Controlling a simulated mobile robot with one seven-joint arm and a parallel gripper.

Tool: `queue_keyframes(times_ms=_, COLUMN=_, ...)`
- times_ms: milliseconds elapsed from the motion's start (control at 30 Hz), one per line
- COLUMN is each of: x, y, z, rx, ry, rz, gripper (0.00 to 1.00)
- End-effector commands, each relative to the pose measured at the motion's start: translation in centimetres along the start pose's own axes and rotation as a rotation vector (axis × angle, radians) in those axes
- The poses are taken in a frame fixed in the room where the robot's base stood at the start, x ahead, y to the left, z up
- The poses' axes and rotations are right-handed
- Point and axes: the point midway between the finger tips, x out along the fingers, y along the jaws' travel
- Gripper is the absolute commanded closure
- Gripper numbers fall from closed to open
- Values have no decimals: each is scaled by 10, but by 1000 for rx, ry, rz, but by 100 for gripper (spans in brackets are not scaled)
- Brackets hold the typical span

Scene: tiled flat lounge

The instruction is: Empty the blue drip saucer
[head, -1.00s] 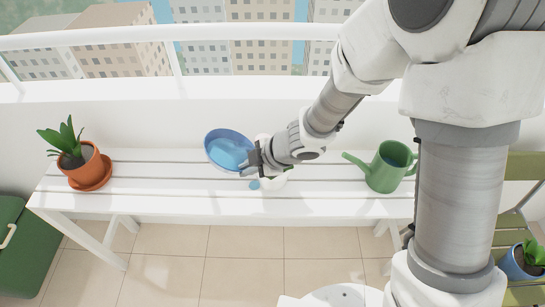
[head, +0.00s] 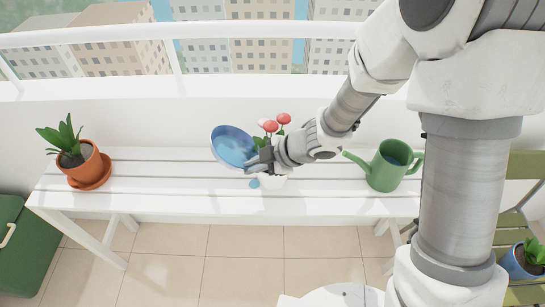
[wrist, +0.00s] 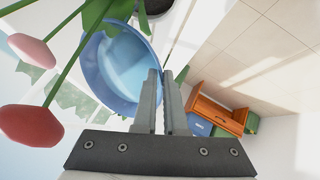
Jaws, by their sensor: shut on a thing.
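The blue drip saucer (head: 217,137) is held tilted above the white bench, its lower edge toward the right. It also shows in the wrist view (wrist: 95,75). A paler blue area inside looks like water (head: 236,152). My gripper (head: 257,164) is shut on the saucer's rim, and its fingers show in the wrist view (wrist: 162,78). A plant with pink-red flowers (head: 270,126) stands behind my gripper; its white pot (head: 272,183) is mostly hidden. A small blue patch (head: 254,183) lies near the pot; I cannot tell what it is.
The slatted white bench (head: 150,188) has free room left of the saucer. A potted plant in terracotta (head: 88,168) stands at its left end, a green watering can (head: 386,170) at the right. A railing (head: 120,90) runs behind. A green box (head: 22,245) stands at left.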

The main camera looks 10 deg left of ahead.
Motion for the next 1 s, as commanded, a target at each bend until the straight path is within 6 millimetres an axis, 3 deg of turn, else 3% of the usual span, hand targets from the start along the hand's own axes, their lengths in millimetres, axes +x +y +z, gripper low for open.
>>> queue_keyframes(times_ms=1000, x=-4, y=1, z=12, rx=45, ry=101, rz=16, gripper=100)
